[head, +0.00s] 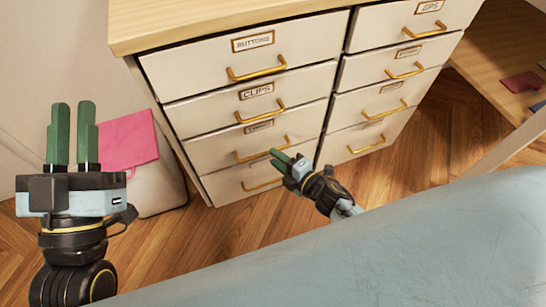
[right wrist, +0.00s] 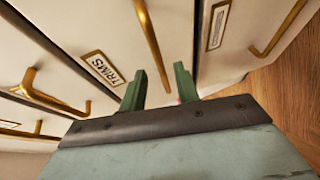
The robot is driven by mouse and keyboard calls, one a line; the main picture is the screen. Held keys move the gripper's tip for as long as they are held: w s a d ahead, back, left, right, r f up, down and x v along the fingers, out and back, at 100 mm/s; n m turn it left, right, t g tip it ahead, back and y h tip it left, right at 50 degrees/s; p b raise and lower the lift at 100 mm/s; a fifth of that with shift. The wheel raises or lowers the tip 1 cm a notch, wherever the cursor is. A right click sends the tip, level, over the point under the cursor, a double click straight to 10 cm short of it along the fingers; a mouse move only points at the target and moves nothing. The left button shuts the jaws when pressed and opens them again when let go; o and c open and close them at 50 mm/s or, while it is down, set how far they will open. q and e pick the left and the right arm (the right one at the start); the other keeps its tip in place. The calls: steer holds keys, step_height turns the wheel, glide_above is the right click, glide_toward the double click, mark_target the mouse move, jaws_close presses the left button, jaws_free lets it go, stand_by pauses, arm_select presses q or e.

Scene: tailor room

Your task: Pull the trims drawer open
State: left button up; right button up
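The trims drawer (head: 215,152) is third from the top in the cabinet's left column and looks closed. Its TRIMS label (right wrist: 103,68) reads clearly in the right wrist view. Its brass handle (head: 250,155) also shows in the right wrist view (right wrist: 150,38). My left gripper (head: 72,108) is raised at the left, fingers apart and empty.
Buttons (head: 245,55) and clips (head: 250,102) drawers are above, and another drawer (head: 230,184) is below. A second drawer column (head: 395,75) stands at right. A pink item (head: 128,140) lies on a pale box at left. Wooden floor (head: 415,155) is clear before the cabinet.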

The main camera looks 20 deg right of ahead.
steer(key=shift+x, duration=1.1)
jaws_close()
